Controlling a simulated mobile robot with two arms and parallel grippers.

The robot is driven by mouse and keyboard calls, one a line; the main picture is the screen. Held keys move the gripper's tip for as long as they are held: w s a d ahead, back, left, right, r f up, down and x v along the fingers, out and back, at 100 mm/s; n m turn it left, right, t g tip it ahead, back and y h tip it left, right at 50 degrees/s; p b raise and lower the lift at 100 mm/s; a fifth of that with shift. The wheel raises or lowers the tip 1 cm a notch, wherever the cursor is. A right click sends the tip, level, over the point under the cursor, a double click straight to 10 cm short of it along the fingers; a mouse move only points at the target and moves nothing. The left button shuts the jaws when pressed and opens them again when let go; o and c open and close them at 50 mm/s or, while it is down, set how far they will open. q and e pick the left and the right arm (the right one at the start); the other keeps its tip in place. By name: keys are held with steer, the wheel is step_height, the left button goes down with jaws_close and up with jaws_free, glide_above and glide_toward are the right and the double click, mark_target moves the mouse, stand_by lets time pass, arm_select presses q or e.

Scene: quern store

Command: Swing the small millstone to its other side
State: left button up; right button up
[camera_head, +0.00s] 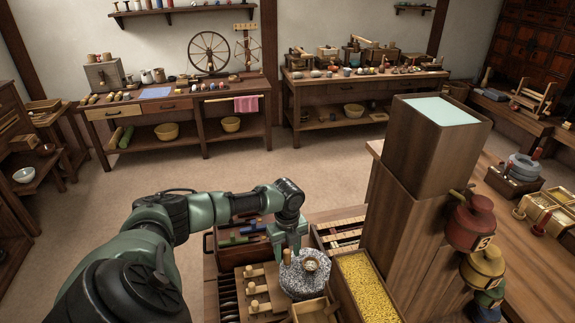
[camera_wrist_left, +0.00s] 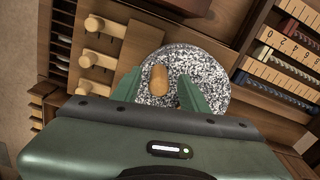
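The small millstone (camera_head: 311,287) is a round, speckled grey stone on the wooden bench in the head view. It also shows in the left wrist view (camera_wrist_left: 205,75). A short wooden handle peg (camera_wrist_left: 159,79) stands near its edge, and a small round brass-coloured piece (camera_head: 310,264) shows on its top in the head view. My left gripper (camera_wrist_left: 160,82) is open above the stone. Its two green fingers stand on either side of the peg with gaps between, so it is not gripped. My right gripper is not in view.
Wooden pegs on blocks (camera_head: 253,290) stand close left of the stone. A box of yellow grain (camera_head: 368,287) and a tall wooden hopper (camera_head: 411,170) stand to the right. A slatted, numbered rack (camera_wrist_left: 280,75) lies near the stone.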

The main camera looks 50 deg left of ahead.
arm_select(q)
step_height(320, 180, up, 8)
steer(key=shift+f+b, duration=0.1)
steer(key=shift+b, duration=0.35)
stand_by(0.6)
